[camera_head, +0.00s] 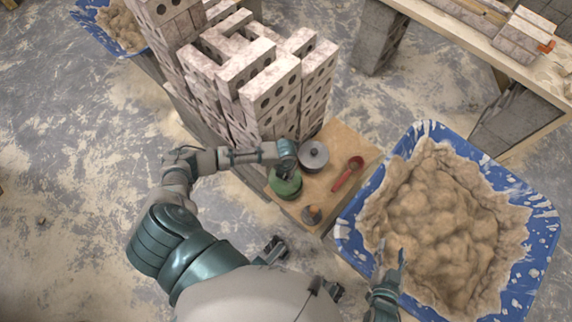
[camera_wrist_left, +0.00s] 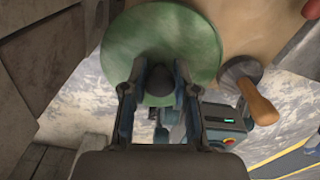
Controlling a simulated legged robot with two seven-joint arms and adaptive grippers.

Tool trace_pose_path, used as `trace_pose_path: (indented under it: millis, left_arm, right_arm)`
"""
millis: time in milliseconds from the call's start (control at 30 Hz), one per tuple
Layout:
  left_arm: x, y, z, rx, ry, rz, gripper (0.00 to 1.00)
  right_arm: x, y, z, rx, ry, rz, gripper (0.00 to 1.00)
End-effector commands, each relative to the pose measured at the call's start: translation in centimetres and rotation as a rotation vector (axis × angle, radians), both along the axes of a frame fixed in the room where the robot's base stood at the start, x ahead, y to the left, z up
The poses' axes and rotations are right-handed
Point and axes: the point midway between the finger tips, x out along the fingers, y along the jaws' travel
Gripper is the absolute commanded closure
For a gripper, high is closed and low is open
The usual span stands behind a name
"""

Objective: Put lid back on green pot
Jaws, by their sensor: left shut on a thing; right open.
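The green lid (camera_wrist_left: 180,28) is a round disc with a dark knob (camera_wrist_left: 158,79) in the left wrist view. My left gripper (camera_wrist_left: 157,88) is shut on the knob, with one finger on each side. In the head view my left gripper (camera_head: 285,171) points down over the green pot (camera_head: 285,189) at the left part of a wooden board. The gripper and lid hide the pot's opening, so I cannot tell whether lid and rim touch. My right gripper (camera_head: 391,254) is open and empty at the near edge of the blue tub.
A grey lidded pot (camera_head: 314,155) stands just behind the green pot. A red utensil (camera_head: 348,173) and a small wooden-handled tool (camera_head: 311,214) lie on the board (camera_head: 347,145). Stacked bricks (camera_head: 270,85) rise behind my left arm. A blue mortar tub (camera_head: 538,230) is right.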

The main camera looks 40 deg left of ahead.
Motion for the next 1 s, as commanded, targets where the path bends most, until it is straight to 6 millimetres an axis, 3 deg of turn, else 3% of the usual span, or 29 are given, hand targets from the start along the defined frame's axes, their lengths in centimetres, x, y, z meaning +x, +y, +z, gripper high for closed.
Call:
trace_pose_path:
  millis: [1000]
  left_arm:
    - [0.04, -0.57, -0.15, -0.001, -0.001, -0.001, 1.0]
  right_arm:
    - [0.04, 0.02, 0.43, -0.002, -0.003, 0.0, 0.46]
